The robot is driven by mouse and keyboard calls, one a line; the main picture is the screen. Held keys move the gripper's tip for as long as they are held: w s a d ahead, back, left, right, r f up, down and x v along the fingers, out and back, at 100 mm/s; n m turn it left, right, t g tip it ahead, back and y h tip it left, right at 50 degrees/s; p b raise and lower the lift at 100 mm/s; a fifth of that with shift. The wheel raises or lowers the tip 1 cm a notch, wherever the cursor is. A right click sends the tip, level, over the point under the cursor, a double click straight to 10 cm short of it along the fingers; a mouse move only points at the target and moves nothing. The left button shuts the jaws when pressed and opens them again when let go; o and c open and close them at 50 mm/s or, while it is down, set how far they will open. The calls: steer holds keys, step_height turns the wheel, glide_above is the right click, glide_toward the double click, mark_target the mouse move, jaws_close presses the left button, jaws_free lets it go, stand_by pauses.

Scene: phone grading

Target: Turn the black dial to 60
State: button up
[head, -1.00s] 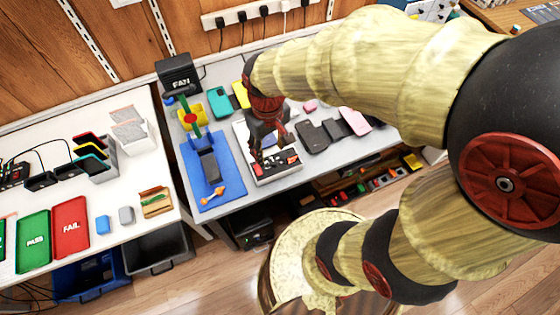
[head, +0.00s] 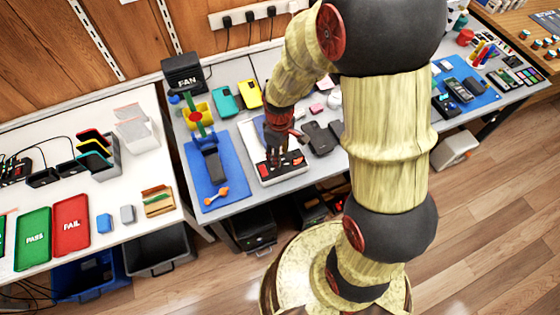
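A pale control box (head: 284,181) with a dark top panel and red parts lies on the grey bench, right of the blue mat. The black dial cannot be made out at this size; my gripper and the dark panel hide or blend with it. My gripper (head: 274,157), dark with red parts, points down over the left and middle part of the panel. Its fingertips are at or just above the panel; I cannot tell whether they touch anything or how far apart they are.
A blue mat (head: 202,184) holding a dark tool and an orange piece lies left of the box. A black FAN box (head: 183,73) stands behind. My arm hides part of the bench on the right.

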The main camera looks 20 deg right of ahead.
steer(key=shift+f+b, duration=0.5)
steer(key=shift+f, duration=1.6)
jaws_close()
